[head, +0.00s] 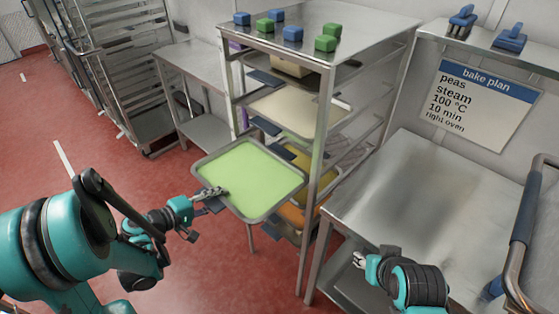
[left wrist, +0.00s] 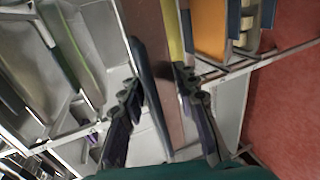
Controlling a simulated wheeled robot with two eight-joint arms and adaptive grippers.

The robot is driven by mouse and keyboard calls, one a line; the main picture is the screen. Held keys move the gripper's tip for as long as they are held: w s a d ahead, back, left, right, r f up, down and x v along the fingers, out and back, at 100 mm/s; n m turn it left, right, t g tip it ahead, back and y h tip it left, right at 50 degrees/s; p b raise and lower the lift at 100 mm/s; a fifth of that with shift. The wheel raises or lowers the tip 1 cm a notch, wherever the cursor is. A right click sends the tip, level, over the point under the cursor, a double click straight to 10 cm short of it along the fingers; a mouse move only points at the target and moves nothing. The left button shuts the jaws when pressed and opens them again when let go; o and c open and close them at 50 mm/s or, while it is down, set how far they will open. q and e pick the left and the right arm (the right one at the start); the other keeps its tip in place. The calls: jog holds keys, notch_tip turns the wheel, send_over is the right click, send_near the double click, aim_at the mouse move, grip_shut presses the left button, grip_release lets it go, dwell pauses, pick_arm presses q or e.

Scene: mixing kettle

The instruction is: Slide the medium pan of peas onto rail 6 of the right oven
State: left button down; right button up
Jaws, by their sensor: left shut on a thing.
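The pan of peas (head: 283,200), a shallow metal pan with a flat green filling (head: 250,178), is held out level at the left front of the rack. My left gripper (head: 207,197) is shut on the pan's near left edge, at a dark tab. In the left wrist view the fingers (left wrist: 160,88) stand on either side of a dark blue bar; the pan's surface is hard to make out there. My right gripper (head: 358,260) is small in view, empty, its fingers apart, low beside the steel table. I cannot make out the right oven's rails.
The metal rack (head: 322,150) holds several other pans, with blue and green blocks on top. A steel table (head: 400,190) stands to its right, and a bake plan sign (head: 483,105) hangs behind. A metal bar with a dark grip (head: 522,205) rises at the right edge. Red floor lies open at left.

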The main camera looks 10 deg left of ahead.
pick_arm(q)
jog(key=shift+r+b, duration=0.1)
jog(key=shift+b, duration=0.45)
dwell(0.4)
jog(key=shift+s+a+t+h, duration=0.15)
jog(key=shift+t+h, duration=0.15)
